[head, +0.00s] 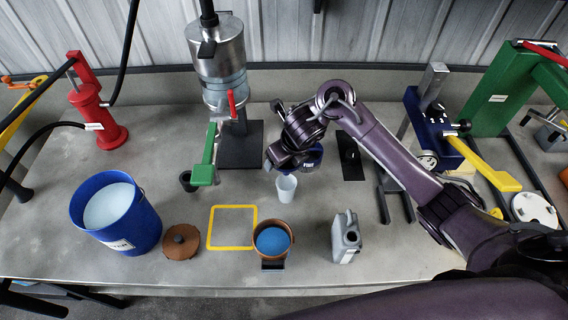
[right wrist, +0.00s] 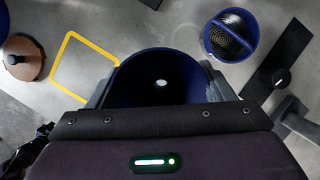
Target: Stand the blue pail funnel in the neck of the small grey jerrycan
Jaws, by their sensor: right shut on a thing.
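My right gripper (right wrist: 160,95) is shut on the blue pail funnel (right wrist: 130,80). In the right wrist view I look down into its dark blue bowl, with a small pale hole near the middle. In the head view my right gripper (head: 289,162) is above the middle of the bench and its wrist hides most of the funnel. The small grey jerrycan (head: 340,240) stands upright near the front of the bench, to the right of the gripper and apart from it. Its dark round neck is on top. The jerrycan is not in the right wrist view. My left gripper is not in view.
A pale cup-like shape (head: 286,188) shows just below my gripper. A copper pot (head: 256,247) stands left of the jerrycan, with a yellow square outline (head: 210,228), brown lid (head: 181,252) and blue pail (head: 146,225) further left. A blue mesh-bottomed vessel (right wrist: 229,35) is close by.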

